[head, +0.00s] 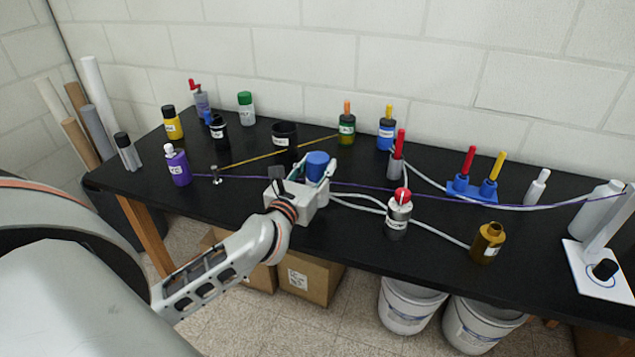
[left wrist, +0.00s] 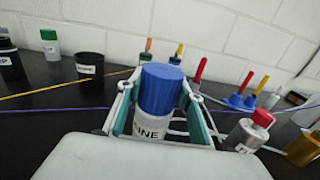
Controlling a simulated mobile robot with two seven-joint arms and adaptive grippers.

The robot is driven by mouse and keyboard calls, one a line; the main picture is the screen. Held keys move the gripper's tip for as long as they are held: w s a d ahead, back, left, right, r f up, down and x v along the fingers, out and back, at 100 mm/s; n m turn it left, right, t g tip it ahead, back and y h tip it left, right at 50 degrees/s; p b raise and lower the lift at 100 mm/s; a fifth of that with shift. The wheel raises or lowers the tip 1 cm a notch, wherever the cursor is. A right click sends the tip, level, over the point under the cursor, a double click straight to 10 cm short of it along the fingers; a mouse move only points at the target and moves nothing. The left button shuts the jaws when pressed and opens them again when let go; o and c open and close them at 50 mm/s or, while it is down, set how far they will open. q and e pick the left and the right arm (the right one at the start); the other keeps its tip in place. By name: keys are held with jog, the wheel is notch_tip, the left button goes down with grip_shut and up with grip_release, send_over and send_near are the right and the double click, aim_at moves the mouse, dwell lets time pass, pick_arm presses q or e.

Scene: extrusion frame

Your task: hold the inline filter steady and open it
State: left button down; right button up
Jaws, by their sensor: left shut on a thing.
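A white container with a blue cap (head: 317,160), taken to be the inline filter, stands upright in my left gripper (head: 314,180). In the left wrist view its blue cap (left wrist: 162,88) sits on a pale body (left wrist: 151,127) with a label ending in "INE". The teal-padded fingers are shut on either side of the body, below the cap. The cap is on. The lower part of the body is hidden by the gripper. My right gripper is in neither view.
A metal canister with a red cap (head: 397,217) and a brown bottle (head: 488,242) stand to the right. White tubing and a purple cord cross the black table (head: 330,235). A black cup (head: 285,135) and several bottles stand behind.

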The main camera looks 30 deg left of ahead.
aim_at(317, 181)
pick_arm(q)
jog(key=shift+f+b, duration=0.45)
jog(key=shift+f, duration=1.65)
jog(key=shift+f, duration=0.2)
jog(key=c, duration=1.4)
grip_release()
